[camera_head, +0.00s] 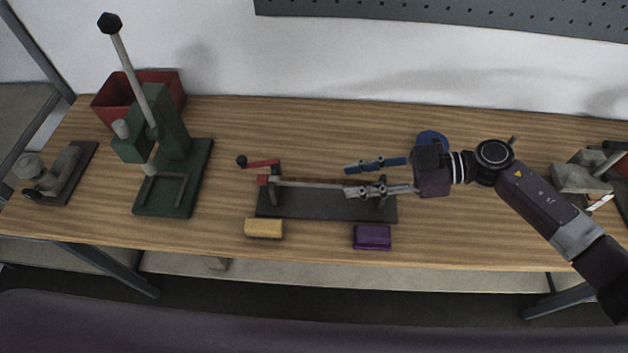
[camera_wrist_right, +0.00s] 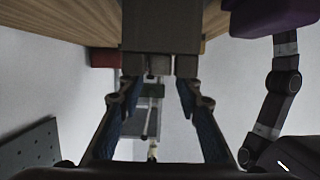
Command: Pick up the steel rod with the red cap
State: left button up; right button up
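The steel rod (camera_head: 310,184) lies left to right above a dark fixture base. Its red cap (camera_head: 263,180) is at the left end. My right gripper (camera_head: 347,181) reaches in from the right at the rod's right part, with one finger on the far side and the nearer finger overlapping the rod's end in the picture. Its fingers are apart. In the right wrist view the open fingers (camera_wrist_right: 158,85) have blue pads, with a gap between them. I cannot tell whether either finger touches the rod. My left gripper is not in view.
The dark fixture base (camera_head: 325,209) has a red crank (camera_head: 262,164). A yellow block (camera_head: 263,228) and purple block (camera_head: 372,237) lie in front. A green press (camera_head: 175,160) and red bin (camera_head: 108,100) stand left. A blue round object (camera_head: 432,137) is behind my gripper.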

aim_at(323, 181)
jog(key=x, duration=0.2)
jog(key=p+x, duration=0.1)
jog(key=r+p+x, duration=0.1)
jog(key=x, duration=0.1)
jog(key=shift+w+a+f, duration=0.1)
jog(key=shift+a, duration=0.35)
jog(key=shift+a+f+p, duration=0.3)
jog(key=shift+a, duration=0.1)
grip_shut()
jog(key=shift+r, duration=0.1)
